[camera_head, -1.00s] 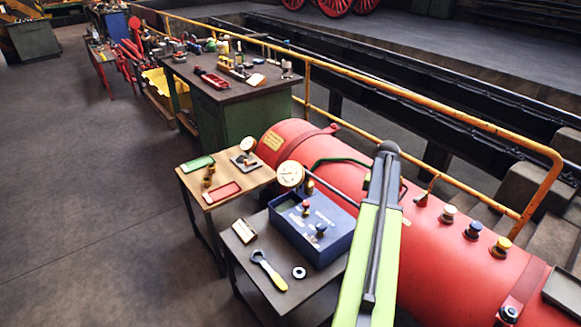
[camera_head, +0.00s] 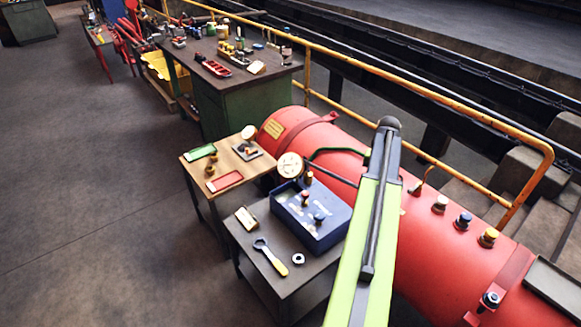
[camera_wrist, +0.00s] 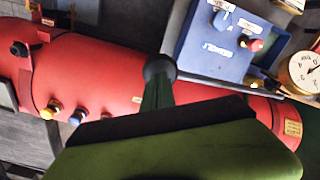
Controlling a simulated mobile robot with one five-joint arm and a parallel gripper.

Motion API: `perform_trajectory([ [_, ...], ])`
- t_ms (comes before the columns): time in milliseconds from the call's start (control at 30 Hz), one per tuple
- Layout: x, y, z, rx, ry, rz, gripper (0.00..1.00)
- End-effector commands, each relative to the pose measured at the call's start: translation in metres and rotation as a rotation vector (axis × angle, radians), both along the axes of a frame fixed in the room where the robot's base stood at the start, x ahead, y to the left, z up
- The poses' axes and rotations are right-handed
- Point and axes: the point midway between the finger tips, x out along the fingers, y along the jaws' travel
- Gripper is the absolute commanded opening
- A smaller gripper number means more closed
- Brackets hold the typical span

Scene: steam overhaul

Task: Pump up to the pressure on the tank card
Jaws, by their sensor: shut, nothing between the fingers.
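A dark lever-like bar (camera_head: 335,176) runs from near the gauge behind my arm. In the wrist view, my gripper (camera_wrist: 158,92) is shut and empty, in line with a dark ball (camera_wrist: 160,68); contact is unclear.
A dark table (camera_head: 290,292) holds a yellow-handled spanner (camera_head: 272,257), a nut (camera_head: 298,258) and a small card (camera_head: 246,219). A wooden table (camera_head: 203,177) holds green and red trays. A yellow railing (camera_head: 440,172) runs behind the tank. Floor at left is clear.

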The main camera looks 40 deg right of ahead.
Motion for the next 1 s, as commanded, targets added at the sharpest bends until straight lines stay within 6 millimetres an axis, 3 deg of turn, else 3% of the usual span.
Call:
perform_trajectory([
  [200,0.0,0.0,-0.02,0.0,0.0,0.0,0.0],
  [467,0.0,0.0,-0.023,0.0,0.0,0.0,0.0],
  [1000,0.001,0.0,-0.084,-0.001,-0.002,0.0,0.0],
])
